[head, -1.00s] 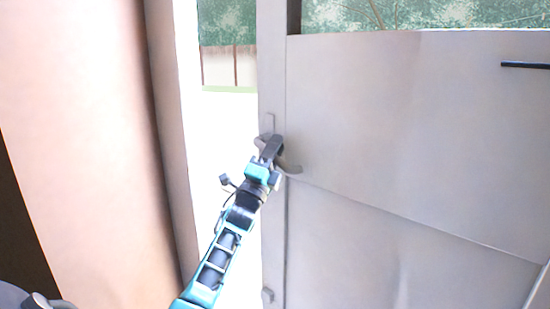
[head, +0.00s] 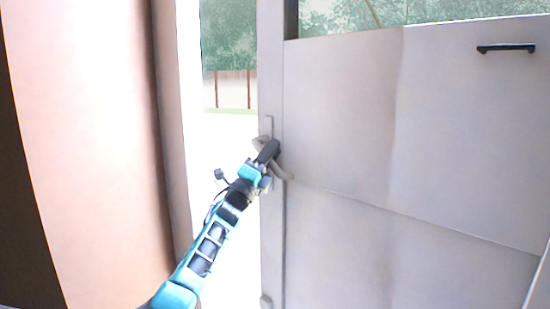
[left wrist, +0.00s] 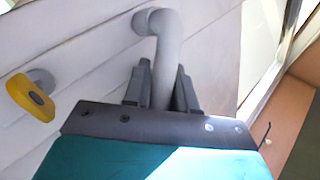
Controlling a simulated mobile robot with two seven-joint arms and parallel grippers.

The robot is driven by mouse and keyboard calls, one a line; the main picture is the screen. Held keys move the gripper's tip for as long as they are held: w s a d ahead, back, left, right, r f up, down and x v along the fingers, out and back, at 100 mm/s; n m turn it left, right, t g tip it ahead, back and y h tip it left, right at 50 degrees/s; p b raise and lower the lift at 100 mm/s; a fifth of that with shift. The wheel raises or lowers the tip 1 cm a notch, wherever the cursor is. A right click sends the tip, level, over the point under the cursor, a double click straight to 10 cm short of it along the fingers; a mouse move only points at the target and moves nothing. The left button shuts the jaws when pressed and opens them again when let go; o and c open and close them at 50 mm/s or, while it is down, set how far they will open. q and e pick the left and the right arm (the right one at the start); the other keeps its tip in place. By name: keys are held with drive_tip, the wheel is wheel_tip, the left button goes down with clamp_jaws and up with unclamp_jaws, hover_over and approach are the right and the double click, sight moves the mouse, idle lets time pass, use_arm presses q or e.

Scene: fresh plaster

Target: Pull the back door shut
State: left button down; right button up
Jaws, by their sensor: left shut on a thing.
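The back door (head: 345,125) is a pale grey panel door with a window at its top. It stands open, with a bright gap between its left edge and the frame. Its curved grey lever handle (head: 284,174) is near that edge. My left gripper (head: 268,152) is at the handle. In the left wrist view the two dark fingers (left wrist: 160,85) are shut around the grey handle bar (left wrist: 166,50), one on each side. The door face (left wrist: 80,50) lies behind it. My right gripper is not in view.
The door frame (head: 175,130) and a pinkish wall (head: 90,150) stand left of the gap. A black bar handle (head: 506,48) is high on the door's right. A yellow-ended knob (left wrist: 30,97) sticks out beside the lever. A fence and trees show outside.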

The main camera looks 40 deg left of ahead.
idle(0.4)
use_arm(q)
drive_tip(key=c, duration=1.3)
unclamp_jaws()
drive_tip(key=shift+r, duration=0.15)
